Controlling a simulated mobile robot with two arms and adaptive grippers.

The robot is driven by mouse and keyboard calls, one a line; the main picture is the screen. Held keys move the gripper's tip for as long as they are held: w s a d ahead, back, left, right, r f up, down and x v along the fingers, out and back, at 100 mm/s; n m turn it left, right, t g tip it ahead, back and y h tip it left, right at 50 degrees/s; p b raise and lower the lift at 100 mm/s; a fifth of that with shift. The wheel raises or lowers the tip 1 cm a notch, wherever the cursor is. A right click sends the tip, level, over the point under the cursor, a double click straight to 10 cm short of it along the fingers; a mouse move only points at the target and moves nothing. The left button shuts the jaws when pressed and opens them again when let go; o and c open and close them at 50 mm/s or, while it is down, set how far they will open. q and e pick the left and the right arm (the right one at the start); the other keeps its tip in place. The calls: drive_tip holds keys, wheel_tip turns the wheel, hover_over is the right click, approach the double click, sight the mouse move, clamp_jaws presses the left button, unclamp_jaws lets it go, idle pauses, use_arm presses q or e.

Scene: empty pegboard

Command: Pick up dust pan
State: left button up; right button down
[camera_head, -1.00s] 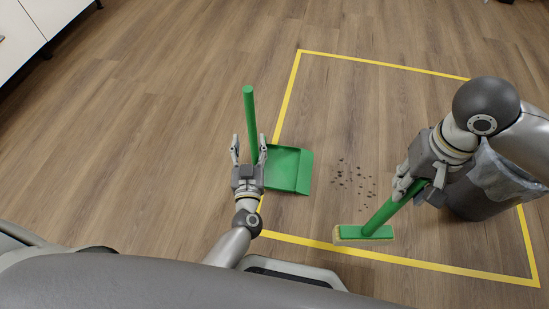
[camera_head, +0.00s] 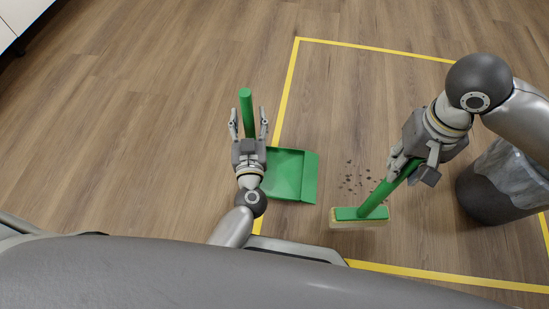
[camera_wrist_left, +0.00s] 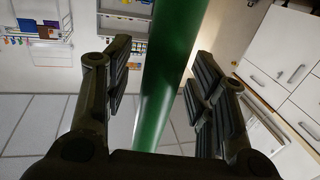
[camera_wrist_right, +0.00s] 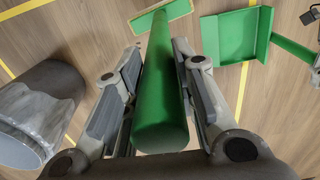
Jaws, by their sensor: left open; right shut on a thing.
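The green dust pan (camera_head: 290,175) rests on the wood floor in the head view, its upright green handle (camera_head: 246,112) rising at its left. My left gripper (camera_head: 249,122) is open, with the handle between its spread fingers. The left wrist view shows the handle (camera_wrist_left: 167,75) between the fingers, with visible gaps to both sides. My right gripper (camera_head: 398,172) is shut on the green broom (camera_head: 375,203), whose head is low near the floor, right of the pan. The right wrist view shows the broom handle (camera_wrist_right: 160,100) between the fingers and the dust pan (camera_wrist_right: 235,35) beyond.
Dark debris bits (camera_head: 350,180) lie on the floor between pan and broom. Yellow tape (camera_head: 288,95) outlines a floor area. A grey bin (camera_head: 490,195) with a liner stands at the right, close to my right arm. The floor left of the pan is clear.

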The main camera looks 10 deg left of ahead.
sight(245, 92)
use_arm(q)
drive_tip(key=shift+s+r, duration=0.1)
use_arm(e)
drive_tip(key=shift+s+r, duration=0.1)
use_arm(q)
drive_tip(key=c, duration=1.1)
